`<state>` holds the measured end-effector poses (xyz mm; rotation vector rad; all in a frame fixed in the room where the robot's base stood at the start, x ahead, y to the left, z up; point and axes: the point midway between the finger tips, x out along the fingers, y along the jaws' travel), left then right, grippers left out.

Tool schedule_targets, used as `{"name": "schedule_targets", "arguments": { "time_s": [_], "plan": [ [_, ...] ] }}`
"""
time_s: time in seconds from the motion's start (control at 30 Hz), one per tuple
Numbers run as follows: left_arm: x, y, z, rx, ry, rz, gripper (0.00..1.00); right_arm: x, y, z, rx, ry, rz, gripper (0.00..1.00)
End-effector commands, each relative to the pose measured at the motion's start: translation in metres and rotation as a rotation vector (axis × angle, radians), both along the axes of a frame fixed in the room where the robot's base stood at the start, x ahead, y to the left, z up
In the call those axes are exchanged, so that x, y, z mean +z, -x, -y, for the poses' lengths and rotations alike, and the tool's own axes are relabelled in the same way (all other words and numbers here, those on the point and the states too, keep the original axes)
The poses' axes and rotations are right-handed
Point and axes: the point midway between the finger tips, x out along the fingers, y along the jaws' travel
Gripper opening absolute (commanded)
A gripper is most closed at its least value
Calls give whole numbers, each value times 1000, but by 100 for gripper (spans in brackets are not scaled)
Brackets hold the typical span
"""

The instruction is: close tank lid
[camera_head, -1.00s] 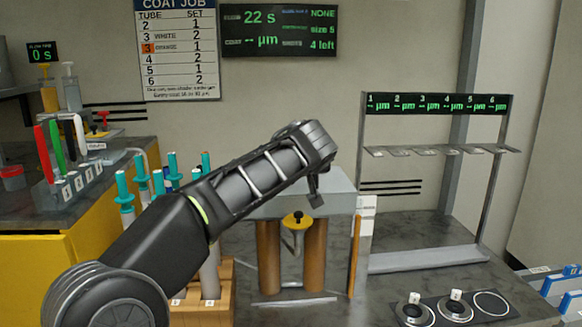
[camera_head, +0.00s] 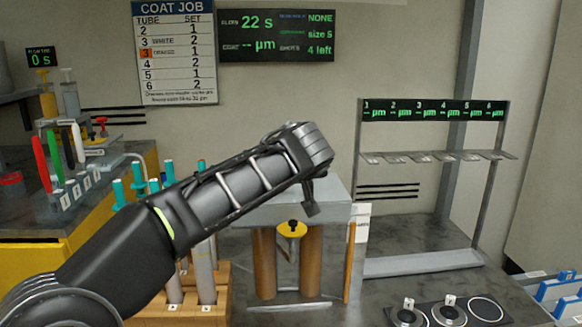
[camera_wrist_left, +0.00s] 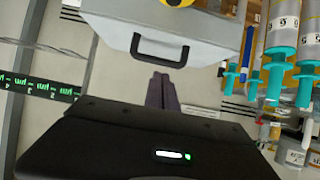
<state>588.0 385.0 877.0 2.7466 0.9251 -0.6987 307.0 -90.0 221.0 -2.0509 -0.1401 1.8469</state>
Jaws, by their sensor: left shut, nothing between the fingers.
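The grey box-shaped tank (camera_head: 325,192) stands on brown cylinders at the middle of the bench in the head view. My left gripper (camera_head: 309,208) is in front of it, and my arm hides part of its top. In the left wrist view the picture is turned over; the grey box (camera_wrist_left: 205,32) carries a black handle (camera_wrist_left: 160,50). The fingers of my left gripper (camera_wrist_left: 162,92) are shut and empty, lined up with the handle and apparently short of it. I cannot tell whether the lid is open. My right gripper is out of view.
A yellow knob (camera_head: 292,229) sits at the front of the tank. Teal-topped tubes stand in a wooden rack (camera_head: 190,318) at left, partly behind my arm. A grey metal stand (camera_head: 425,262) is at right, with a dark holder with rings (camera_head: 467,313) in front.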

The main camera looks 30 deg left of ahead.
Motion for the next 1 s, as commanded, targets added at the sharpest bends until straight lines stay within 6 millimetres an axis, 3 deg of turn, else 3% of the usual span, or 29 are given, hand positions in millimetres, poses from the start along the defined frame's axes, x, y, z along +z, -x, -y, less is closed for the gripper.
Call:
{"name": "schedule_targets", "arguments": {
  "time_s": [0.1,0.3,1.0],
  "plan": [
    [-2,19,16,-5,0,3,0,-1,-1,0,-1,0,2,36],
    [-4,36,29,-4,-1,4,0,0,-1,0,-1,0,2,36],
    [-3,36,33,-31,-26,-9,0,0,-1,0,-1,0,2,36]
  ]
}}
